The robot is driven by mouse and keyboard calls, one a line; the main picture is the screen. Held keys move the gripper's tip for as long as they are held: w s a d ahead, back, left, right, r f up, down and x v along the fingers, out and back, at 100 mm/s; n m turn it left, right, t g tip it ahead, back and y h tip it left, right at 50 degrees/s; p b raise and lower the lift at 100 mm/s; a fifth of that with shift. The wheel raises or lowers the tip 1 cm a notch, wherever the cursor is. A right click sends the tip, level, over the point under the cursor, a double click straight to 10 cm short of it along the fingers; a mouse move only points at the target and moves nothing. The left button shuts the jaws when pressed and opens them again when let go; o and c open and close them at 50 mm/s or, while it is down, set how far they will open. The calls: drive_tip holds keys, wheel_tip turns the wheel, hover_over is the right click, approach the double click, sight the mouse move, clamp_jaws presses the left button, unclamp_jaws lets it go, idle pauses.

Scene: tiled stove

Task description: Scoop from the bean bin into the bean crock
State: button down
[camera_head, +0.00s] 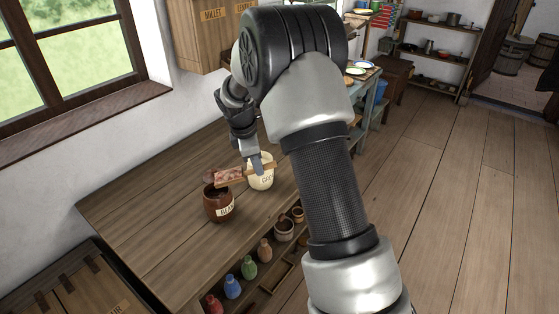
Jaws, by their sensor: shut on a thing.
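My gripper (257,168) is over the wooden table, shut on the handle of a wooden scoop (232,183). The scoop reaches left from the gripper and looks roughly level. A reddish-brown load, seemingly beans (228,173), shows in it. The bean crock (218,207), brown with a pale label partly reading "BEA", stands just below the scoop's left end. Its mouth is partly hidden by the scoop. A cream crock (262,178) with a partly hidden label stands behind it to the right, just under the gripper. I cannot make out a bean bin.
The wooden table (135,205) is clear left of the crocks. Bottles and small pots (250,266) stand on a shelf below its front edge. A wooden chest (75,285) is at lower left. Labelled wall bins (210,38) hang behind. My arm hides the middle.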

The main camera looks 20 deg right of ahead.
drive_tip(key=shift+a, duration=0.1)
drive_tip(key=shift+w+a+r+h, duration=0.1)
drive_tip(key=shift+a+r+h, duration=0.2)
drive_tip(key=shift+r+h, duration=0.15)
drive_tip(key=shift+a+r+h, duration=0.25)
drive_tip(key=shift+r+h, duration=0.1)
drive_tip(key=shift+r, duration=0.2)
drive_tip(key=shift+w+a+r+g+h+p, duration=0.1)
drive_tip(key=shift+a+r+g+h+p, duration=0.3)
drive_tip(key=shift+r+h+p, duration=0.45)
drive_tip(key=shift+a, duration=0.1)
drive_tip(key=shift+a+h, duration=0.1)
drive_tip(key=shift+h, duration=0.15)
idle(0.4)
drive_tip(key=shift+w+a+r+n+h+p, duration=0.1)
drive_tip(key=shift+a+r+n+h+p, duration=0.2)
drive_tip(key=shift+a+r+h+p, duration=0.5)
drive_tip(key=shift+w+a+r+h+p, duration=0.1)
drive_tip(key=shift+a+r+h+p, duration=0.1)
drive_tip(key=shift+a+h+p, duration=0.5)
idle(3.8)
